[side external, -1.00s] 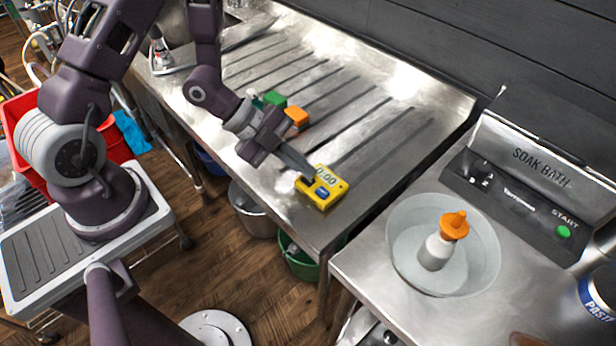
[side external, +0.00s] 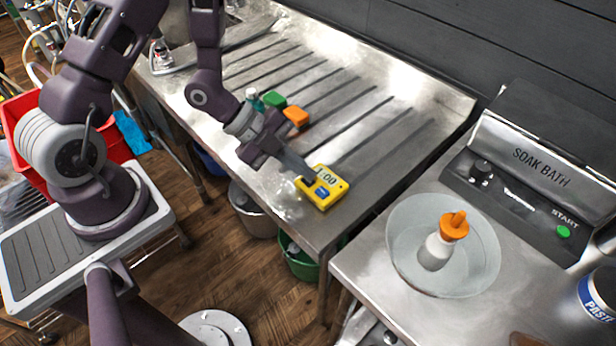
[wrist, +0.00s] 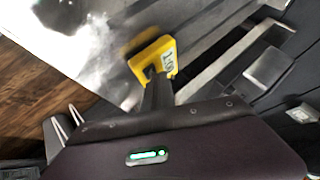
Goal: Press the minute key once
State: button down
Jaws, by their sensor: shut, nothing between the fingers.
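The yellow timer (side external: 322,200) lies on the steel drainboard near its front edge, with a grey display and a blue key (side external: 321,191) below it. The display reads 1:00; it also shows in the wrist view, where the timer (wrist: 164,47) is just beyond the fingertips. My gripper (side external: 311,177) is shut and empty, its fingers pointing down at the timer's left side. The fingertips (wrist: 152,72) overlap the timer's near part in the wrist view and hide some of its face. I cannot tell whether they touch a key.
To the right, a round clear basin (side external: 400,262) holds a white bottle with an orange top (side external: 455,226), in front of the soak bath panel (side external: 535,165).

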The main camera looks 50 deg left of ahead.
aim_at(303, 179)
jog(key=shift+r, duration=0.85)
jog(key=shift+r, duration=2.5)
